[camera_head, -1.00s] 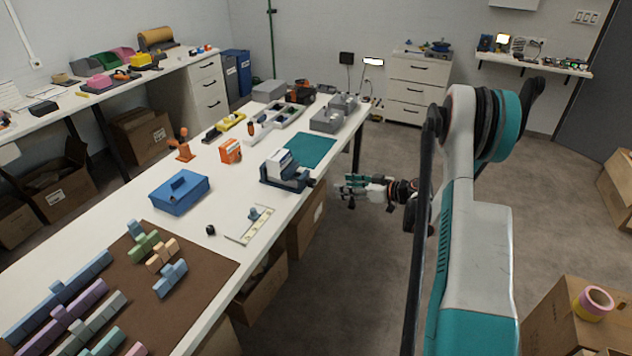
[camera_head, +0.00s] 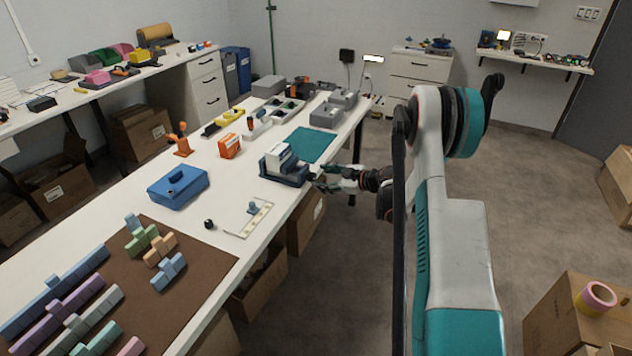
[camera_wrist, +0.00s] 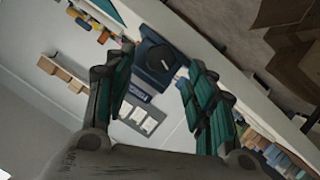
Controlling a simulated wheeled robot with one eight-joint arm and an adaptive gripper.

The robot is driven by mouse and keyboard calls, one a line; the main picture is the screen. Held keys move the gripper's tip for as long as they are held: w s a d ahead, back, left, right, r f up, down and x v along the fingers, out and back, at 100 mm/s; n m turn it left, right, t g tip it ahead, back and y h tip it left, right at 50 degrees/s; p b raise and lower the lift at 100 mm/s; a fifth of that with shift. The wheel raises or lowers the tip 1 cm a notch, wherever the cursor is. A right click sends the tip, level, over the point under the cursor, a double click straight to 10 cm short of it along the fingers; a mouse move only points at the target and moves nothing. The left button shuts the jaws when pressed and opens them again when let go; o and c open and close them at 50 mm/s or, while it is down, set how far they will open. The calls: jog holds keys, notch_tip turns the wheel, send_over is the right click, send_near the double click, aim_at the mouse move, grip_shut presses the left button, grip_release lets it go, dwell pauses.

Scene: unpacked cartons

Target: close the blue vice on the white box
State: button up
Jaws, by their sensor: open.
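The blue vice (camera_head: 284,176) stands at the right edge of the long white table. The white box (camera_head: 279,155) sits upright between its jaws, with a blue and dark band on its side. I cannot tell whether both jaws touch it. My gripper (camera_head: 318,178) is open at the vice's right end, just off the table edge. In the wrist view, its two teal-padded fingers (camera_wrist: 157,64) are spread on either side of the vice's dark round knob (camera_wrist: 161,61). I see no clear contact with the knob.
A teal mat (camera_head: 314,145) lies behind the vice. An orange box (camera_head: 229,146) and a blue case (camera_head: 178,187) stand to the left. A ruled plate (camera_head: 249,219) lies in front. Open cartons (camera_head: 306,222) stand below the table edge.

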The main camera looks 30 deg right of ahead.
aim_at(314, 177)
jog(key=shift+b+x, duration=0.45)
jog(key=shift+x, duration=1.7)
jog(key=shift+s, duration=0.1)
jog(key=c, duration=1.1)
